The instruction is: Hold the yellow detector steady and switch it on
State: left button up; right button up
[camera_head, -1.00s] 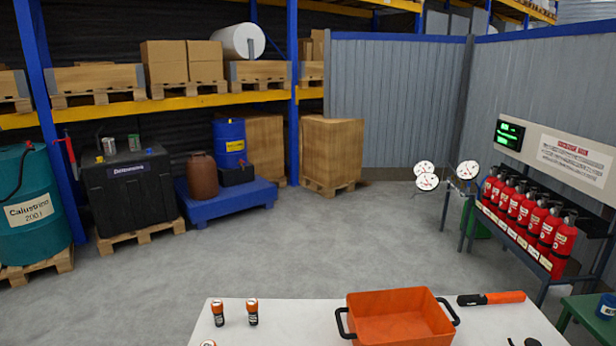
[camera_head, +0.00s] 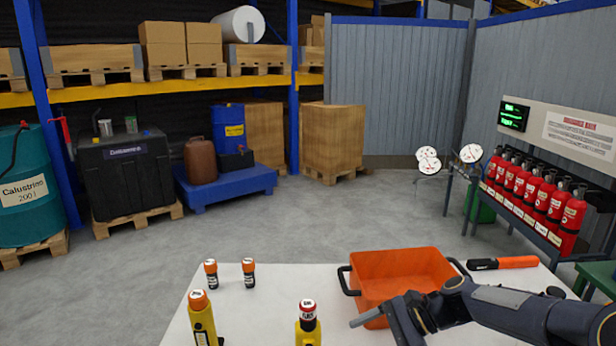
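Two yellow handheld devices stand upright at the near edge of the white table. The left yellow device (camera_head: 203,325) has an orange top, and the right yellow device (camera_head: 308,330) has a red and white top. Both are cut off by the bottom edge, and I cannot tell which is the detector or see a switch. My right gripper (camera_head: 378,334) comes in from the right, in front of the orange bin. Its fingers look spread apart and empty, to the right of the right yellow device and apart from it. My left gripper is not in view.
An orange bin (camera_head: 392,270) with black handles stands on the white table (camera_head: 270,300), partly behind my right arm. Two small black and orange cylinders (camera_head: 211,274) (camera_head: 249,273) stand at the back left. An orange and black tool (camera_head: 502,263) lies at the back right.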

jog(key=w+f+m+y+b, duration=0.1)
jog(key=w+f, duration=0.1)
jog(key=f, duration=0.1)
jog(key=w+a+f+m+y+b, duration=0.1)
jog(key=f, duration=0.2)
jog(key=w+f+m+y+b, duration=0.1)
jog(key=w+f+m, duration=0.1)
jog(key=f, duration=0.1)
jog(key=shift+w+a+f, duration=0.3)
jog(key=shift+a+f, duration=0.1)
jog(key=shift+a+f+b, duration=0.2)
jog(key=shift+a+b, duration=0.15)
jog(key=shift+a, duration=0.2)
jog(key=b+x, duration=0.2)
jog(key=x, duration=0.2)
jog(key=shift+a+f+b, duration=0.25)
jog(key=shift+a+b, duration=0.1)
jog(key=shift+x, duration=1.05)
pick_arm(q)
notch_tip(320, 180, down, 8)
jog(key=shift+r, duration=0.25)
pick_arm(e)
jog(key=shift+x, duration=0.95)
jog(key=shift+r, duration=0.15)
jog(key=c, duration=1.3)
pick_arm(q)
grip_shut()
pick_arm(e)
jog(key=shift+c, duration=0.2)
